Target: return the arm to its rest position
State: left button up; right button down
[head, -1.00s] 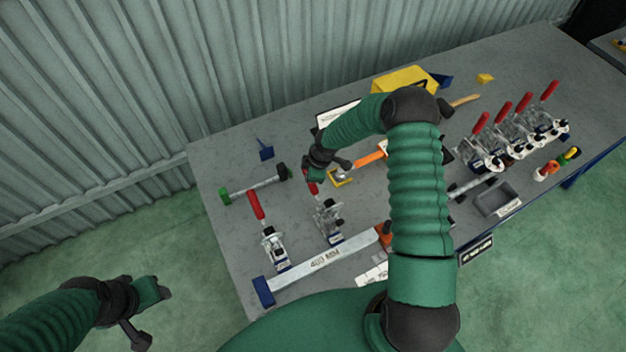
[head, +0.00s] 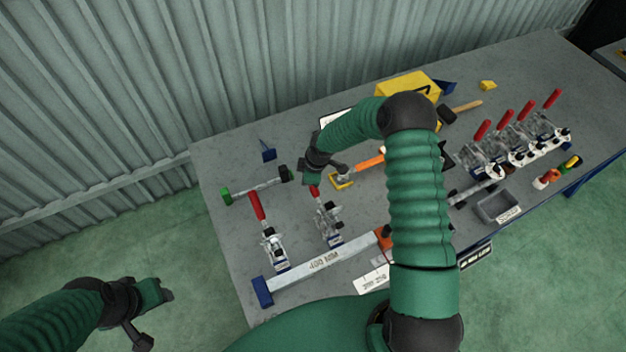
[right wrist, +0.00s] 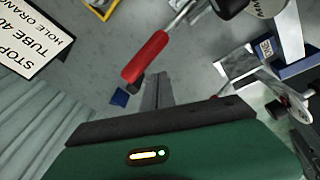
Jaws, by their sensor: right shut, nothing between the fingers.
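My right arm reaches across the head view over the grey workbench (head: 222,162). Its gripper (head: 308,180) hangs over the bench, just above and behind the red-handled clamp (head: 326,215) in the middle. In the right wrist view my right gripper (right wrist: 157,90) is shut with nothing between its fingers, and the clamp's red handle (right wrist: 146,57) shows beyond it. My left arm comes in at the lower left of the head view. Its gripper (head: 166,291) is over the green floor, away from the bench, and its fingers are too small to tell open from shut.
Another red-handled clamp (head: 272,245) stands on the left, near a bar marked 400 MM (head: 320,262). A green-and-black-ended bar (head: 258,189) lies behind it. Several clamps (head: 510,140) and a grey tray (head: 497,207) are at the right. A corrugated wall (head: 150,80) stands behind.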

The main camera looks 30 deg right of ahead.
notch_tip(320, 180, up, 10)
jog(key=d+b, duration=0.1)
jog(key=b, duration=0.2)
pick_arm(q)
notch_tip(320, 180, down, 15)
jog(key=s+b, duration=0.1)
jog(key=b, duration=1.1)
jog(key=shift+s+a+r, duration=0.15)
jog(key=shift+a+r, duration=0.05)
jog(key=shift+a, duration=0.05)
pick_arm(e)
jog(key=s+a+f+m, duration=0.1)
jog(key=s+a+m, duration=0.2)
jog(key=s, duration=0.4)
jog(key=s+a+f+m, duration=0.2)
jog(key=s+a+m, duration=0.1)
jog(key=s, duration=0.5)
jog(key=s+a+f+m+h, duration=0.1)
jog(key=s+a+f+m, duration=0.1)
jog(key=s+m, duration=0.3)
jog(key=s+a, duration=0.1)
jog(key=s, duration=0.2)
jog(key=shift+a, duration=0.3)
pick_arm(q)
jog(key=shift+d, duration=0.35)
jog(key=shift+c, duration=0.3)
pick_arm(e)
jog(key=shift+d, duration=0.35)
